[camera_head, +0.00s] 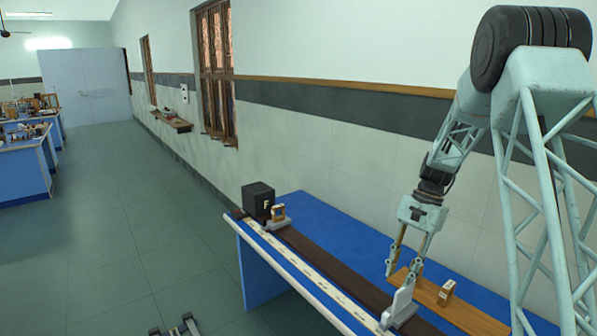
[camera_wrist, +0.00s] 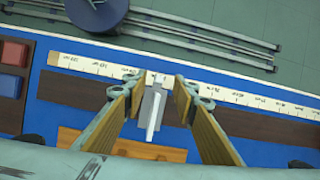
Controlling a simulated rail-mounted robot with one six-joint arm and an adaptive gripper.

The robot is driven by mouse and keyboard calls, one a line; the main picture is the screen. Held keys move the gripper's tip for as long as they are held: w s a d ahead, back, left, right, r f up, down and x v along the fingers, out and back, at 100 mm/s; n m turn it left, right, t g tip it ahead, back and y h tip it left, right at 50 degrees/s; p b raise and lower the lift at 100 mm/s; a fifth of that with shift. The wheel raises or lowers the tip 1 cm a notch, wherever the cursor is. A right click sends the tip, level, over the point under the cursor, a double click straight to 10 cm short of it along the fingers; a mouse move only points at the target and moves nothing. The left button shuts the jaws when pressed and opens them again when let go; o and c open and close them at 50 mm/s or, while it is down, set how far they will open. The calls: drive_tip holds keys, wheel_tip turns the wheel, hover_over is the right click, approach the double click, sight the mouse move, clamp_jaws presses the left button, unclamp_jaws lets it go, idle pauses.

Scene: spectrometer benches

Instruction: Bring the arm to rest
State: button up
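My gripper (camera_head: 404,270) points down over the blue bench (camera_head: 335,227), near its front right part. Its two fingers are apart, and it is open and holds nothing. A pale grey holder (camera_head: 399,307) stands on the dark rail just below and in front of the fingertips. In the wrist view the holder (camera_wrist: 152,106) shows between the open fingers (camera_wrist: 158,86), with a gap on each side. How high the fingertips are above it is hard to tell.
A wooden board (camera_head: 465,314) with a small wooden block (camera_head: 446,293) lies behind the holder. The floor to the left is open.

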drive_tip(key=s+a+r+n+t+h+b, duration=0.15)
drive_tip(key=s+a+r, duration=0.25)
drive_tip(key=s+r, duration=0.7)
drive_tip(key=s+a+r+n+t+h+b, duration=0.1)
drive_tip(key=s+a+r+n, duration=0.25)
drive_tip(key=s+r, duration=0.75)
drive_tip(key=s+a+n+t+b, duration=0.1)
drive_tip(key=s+n+t, duration=0.1)
drive_tip(key=s, duration=1.1)
drive_tip(key=s+a+r+n+t+b, duration=0.1)
drive_tip(key=s+a+n+b, duration=0.1)
drive_tip(key=s, duration=1.1)
drive_tip(key=shift+s+r+n+t, duration=0.15)
drive_tip(key=shift+n+t, duration=0.15)
drive_tip(key=shift+t, duration=0.05)
drive_tip(key=shift+h, duration=0.25)
idle(1.2)
